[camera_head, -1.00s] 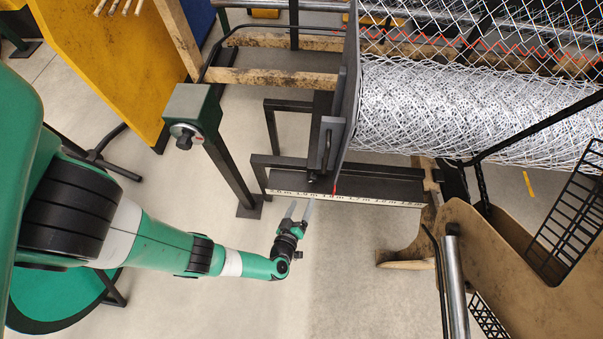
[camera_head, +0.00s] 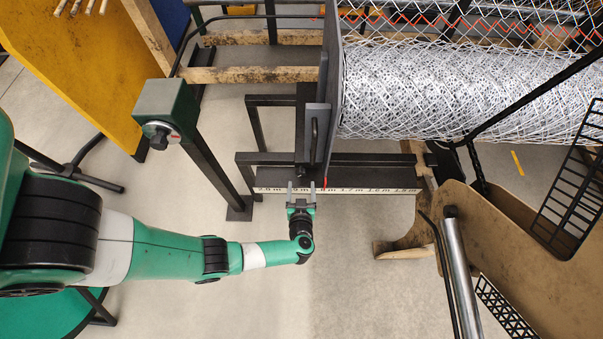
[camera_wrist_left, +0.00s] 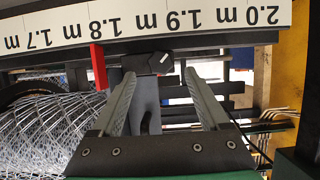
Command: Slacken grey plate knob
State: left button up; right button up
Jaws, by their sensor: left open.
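The grey plate (camera_head: 333,100) stands upright at the end of the wire mesh roll, above the measuring rail. In the left wrist view a black knob (camera_wrist_left: 148,63) sits below the scale, at the end of a grey part, beside the red pointer (camera_wrist_left: 98,66). My left gripper (camera_head: 302,184) is open and empty at the scale's front edge, pointing toward the plate's lower end. In the left wrist view its fingers (camera_wrist_left: 160,78) stand apart, with the knob beyond and between their tips. I cannot tell that either finger touches it. My right gripper is not in view.
The white scale (camera_head: 345,189) runs along the front of the black rail. The mesh roll (camera_head: 450,90) lies to the right. A green post with a round knob (camera_head: 165,115) stands to the left. Bare floor (camera_head: 340,270) lies in front of the rail.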

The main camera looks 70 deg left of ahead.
aim_at(301, 176)
pick_arm(q)
jog(key=b+x, duration=0.2)
jog(key=x, duration=0.3)
jog(key=shift+f, duration=0.15)
jog(key=shift+w+a, duration=0.15)
jog(key=shift+a, duration=0.2)
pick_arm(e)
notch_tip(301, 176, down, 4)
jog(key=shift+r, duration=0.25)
pick_arm(q)
grip_shut()
